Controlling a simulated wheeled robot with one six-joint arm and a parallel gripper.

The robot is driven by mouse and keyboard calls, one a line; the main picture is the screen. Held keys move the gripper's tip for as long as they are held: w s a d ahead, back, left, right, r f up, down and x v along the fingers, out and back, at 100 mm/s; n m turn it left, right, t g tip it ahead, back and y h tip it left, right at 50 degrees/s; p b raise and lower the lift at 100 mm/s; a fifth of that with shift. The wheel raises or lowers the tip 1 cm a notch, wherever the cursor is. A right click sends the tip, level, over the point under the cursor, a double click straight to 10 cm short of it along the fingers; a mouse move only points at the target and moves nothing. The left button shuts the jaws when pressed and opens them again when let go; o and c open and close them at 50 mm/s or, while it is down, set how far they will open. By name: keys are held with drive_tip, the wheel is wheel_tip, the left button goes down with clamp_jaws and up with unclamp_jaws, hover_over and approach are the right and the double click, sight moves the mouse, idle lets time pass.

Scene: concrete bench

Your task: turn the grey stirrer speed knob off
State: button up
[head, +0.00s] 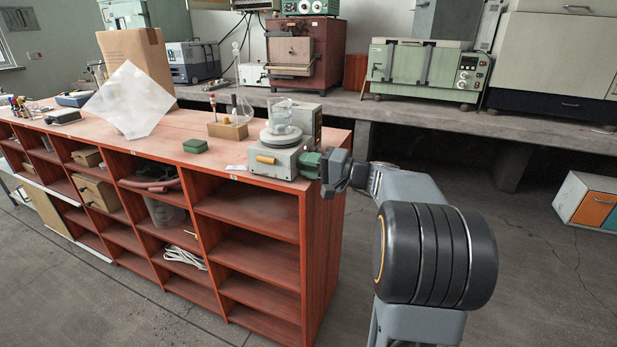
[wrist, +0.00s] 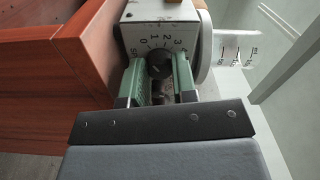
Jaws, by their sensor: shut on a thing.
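The stirrer (head: 283,162) is a grey box with a round plate and a glass beaker (head: 281,116) on top, at the bench's near right end. Its speed knob (wrist: 159,64) shows in the wrist view as a small dark round knob on a pale face with a numbered dial starting at 0. The knob's pointer is too dark to read. My gripper (head: 314,165) is at the stirrer's right end, its green fingers either side of the knob and shut on it; it also shows in the wrist view (wrist: 158,73). In the head view the knob is hidden.
The stirrer stands close to the edge of the red wooden shelf bench (head: 228,166). A small green box (head: 196,146) and a wooden block with glassware (head: 228,130) stand to its left. Open floor (head: 545,275) lies to the right.

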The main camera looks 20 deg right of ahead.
drive_tip(key=shift+n, duration=0.3)
drive_tip(key=o, duration=0.7)
drive_tip(key=shift+c, duration=0.2)
drive_tip(key=p+v, duration=0.1)
drive_tip(key=v, duration=1.2)
drive_tip(key=shift+s+d, duration=0.25)
drive_tip(key=shift+s, duration=0.1)
